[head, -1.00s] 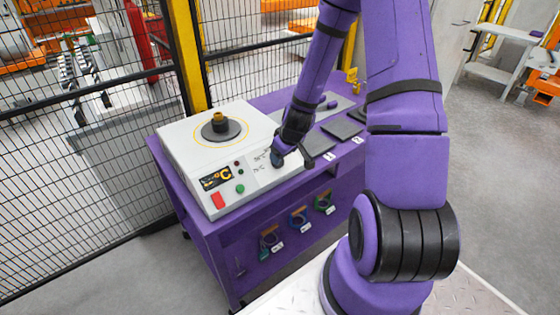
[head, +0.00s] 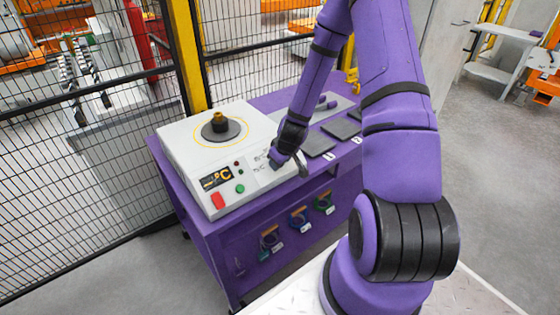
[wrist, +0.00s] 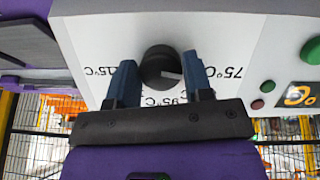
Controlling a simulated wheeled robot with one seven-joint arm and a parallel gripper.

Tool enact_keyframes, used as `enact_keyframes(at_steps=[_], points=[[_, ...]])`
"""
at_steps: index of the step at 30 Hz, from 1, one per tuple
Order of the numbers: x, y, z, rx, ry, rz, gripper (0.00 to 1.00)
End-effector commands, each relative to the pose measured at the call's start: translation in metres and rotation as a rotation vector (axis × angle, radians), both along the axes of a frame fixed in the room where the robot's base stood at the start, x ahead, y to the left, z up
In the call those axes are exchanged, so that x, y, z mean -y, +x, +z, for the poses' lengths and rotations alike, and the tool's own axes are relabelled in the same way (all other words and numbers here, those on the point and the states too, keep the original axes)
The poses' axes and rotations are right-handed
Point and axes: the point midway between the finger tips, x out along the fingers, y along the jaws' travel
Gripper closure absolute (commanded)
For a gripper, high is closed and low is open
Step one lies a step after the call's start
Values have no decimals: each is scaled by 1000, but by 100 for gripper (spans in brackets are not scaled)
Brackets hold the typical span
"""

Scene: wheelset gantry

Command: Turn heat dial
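The heat dial (wrist: 160,67) is a black round knob with a white pointer line on a white panel. In the wrist view the pointer line aims right, roughly toward the 75°C mark (wrist: 229,72). The 115°C mark (wrist: 125,70) is at the left and the 95°C mark (wrist: 187,97) is below, partly covered by a finger. My gripper (wrist: 161,75) has its two blue fingers on either side of the dial, appearing closed against it. In the head view my gripper (head: 277,164) is at the right front of the white heater (head: 203,150) and hides the dial.
The heater's display (head: 215,178), red switch (head: 218,200) and green button (head: 240,188) are left of my gripper. A dark disc with a brass-topped post (head: 219,122) sits on the heater. The purple bench (head: 205,235) holds dark pads (head: 341,128). A mesh fence (head: 100,190) stands behind.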

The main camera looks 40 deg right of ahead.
Motion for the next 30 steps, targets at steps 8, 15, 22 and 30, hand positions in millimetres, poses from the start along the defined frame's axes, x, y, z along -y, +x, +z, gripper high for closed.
enact_keyframes(at_steps=[8, 15, 22, 30], points=[[0, 0, 0, 0, 2, -3, 80], [1, 0, 0, -2, 41, -49, 80], [1, -1, 0, -6, 141, -168, 80], [2, -1, 0, -10, 304, -363, 80]])
